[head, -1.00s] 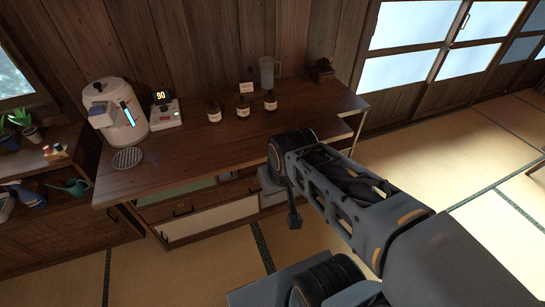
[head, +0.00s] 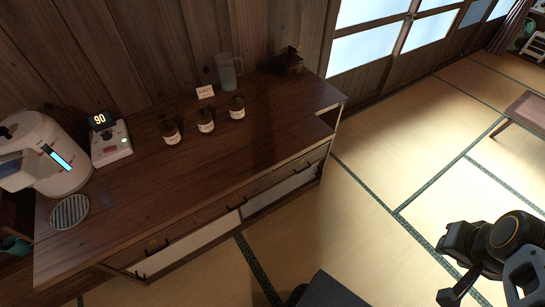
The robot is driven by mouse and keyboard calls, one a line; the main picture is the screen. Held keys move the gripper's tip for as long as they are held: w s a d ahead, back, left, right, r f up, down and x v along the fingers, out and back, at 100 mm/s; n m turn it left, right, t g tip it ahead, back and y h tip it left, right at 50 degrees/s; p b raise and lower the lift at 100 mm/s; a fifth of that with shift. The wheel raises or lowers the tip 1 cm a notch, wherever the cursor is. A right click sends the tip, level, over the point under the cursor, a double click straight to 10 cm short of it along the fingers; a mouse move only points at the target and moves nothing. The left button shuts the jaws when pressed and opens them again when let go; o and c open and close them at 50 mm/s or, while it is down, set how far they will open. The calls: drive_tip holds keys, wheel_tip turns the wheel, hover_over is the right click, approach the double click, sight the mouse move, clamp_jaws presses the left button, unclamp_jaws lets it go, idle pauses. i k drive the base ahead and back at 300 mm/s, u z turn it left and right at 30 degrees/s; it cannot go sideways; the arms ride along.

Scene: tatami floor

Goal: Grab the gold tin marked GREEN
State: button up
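Three dark jars or tins with pale labels stand in a row on the wooden counter: a left one (head: 171,132), a middle one (head: 205,121) and a right one (head: 237,107). Their label words are too small to read, and no plainly gold tin shows. My gripper (head: 452,268) is at the lower right, over the tatami and well away from the counter. I see nothing held in it, but its finger opening is not clear.
The wooden counter (head: 140,202) holds a white machine (head: 45,160), a display reading 90 (head: 110,140), a round grille (head: 69,211), a clear pitcher (head: 228,70) and a dark wooden object (head: 289,62). A low table (head: 527,108) is at right. The tatami between is clear.

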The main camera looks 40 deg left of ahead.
sight(207, 127)
drive_tip(key=z, duration=0.8)
drive_tip(key=k, duration=2.95)
drive_tip(key=u, duration=0.2)
drive_tip(key=i, duration=3.2)
drive_tip(key=u, duration=0.15)
